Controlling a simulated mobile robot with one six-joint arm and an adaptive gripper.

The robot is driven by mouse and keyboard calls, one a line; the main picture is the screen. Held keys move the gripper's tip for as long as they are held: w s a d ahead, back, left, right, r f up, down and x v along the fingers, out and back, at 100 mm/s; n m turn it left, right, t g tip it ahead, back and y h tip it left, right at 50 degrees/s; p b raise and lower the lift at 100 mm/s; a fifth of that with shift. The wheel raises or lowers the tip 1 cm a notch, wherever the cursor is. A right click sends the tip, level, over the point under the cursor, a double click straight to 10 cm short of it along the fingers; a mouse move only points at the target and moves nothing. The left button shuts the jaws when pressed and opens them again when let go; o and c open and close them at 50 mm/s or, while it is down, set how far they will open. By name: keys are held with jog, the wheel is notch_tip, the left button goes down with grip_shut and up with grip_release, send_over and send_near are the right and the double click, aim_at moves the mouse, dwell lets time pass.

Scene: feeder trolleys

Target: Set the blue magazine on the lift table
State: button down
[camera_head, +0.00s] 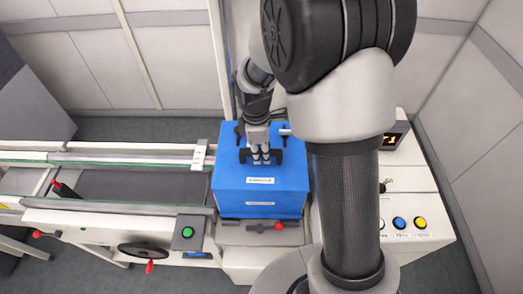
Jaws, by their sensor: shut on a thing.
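The blue magazine (262,190) is a blue box with small white labels on its top and front. It is in the middle of the head view, at the right end of the conveyor-like trolley. My gripper (261,158) is over its top and shut on the black handle there. The magazine is upright. It appears to be over the lift table (262,232), whose grey front edge shows just below it. I cannot tell whether its underside touches that surface. My arm hides part of the area to the right.
The trolley with rails (120,185) lies to the left, with a black handwheel (143,250), a green button (187,232) and red-knobbed levers. A white control cabinet (415,195) with blue and yellow buttons stands right. Walls close off the back.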

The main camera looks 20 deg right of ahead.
jog(key=shift+w+f+b, duration=0.1)
jog(key=shift+f+b, duration=0.2)
jog(key=shift+f, duration=0.1)
jog(key=c, duration=1.8)
grip_release()
jog(key=o, duration=0.5)
jog(key=shift+c, duration=0.2)
jog(key=shift+s, duration=0.2)
jog(key=r, duration=1)
jog(key=shift+w+a+r, duration=0.15)
jog(key=shift+a+r, duration=0.25)
jog(key=s+r+m+t+b, duration=0.35)
jog(key=s+m+b, duration=0.35)
jog(key=s, duration=0.5)
jog(key=s+f+m+t+b, duration=0.1)
jog(key=s+f+m+b, duration=0.1)
jog(key=s+m, duration=0.5)
jog(key=shift+s+d+f+y+b, duration=0.4)
jog(key=shift+s+f, duration=0.35)
jog(key=shift+s, duration=0.5)
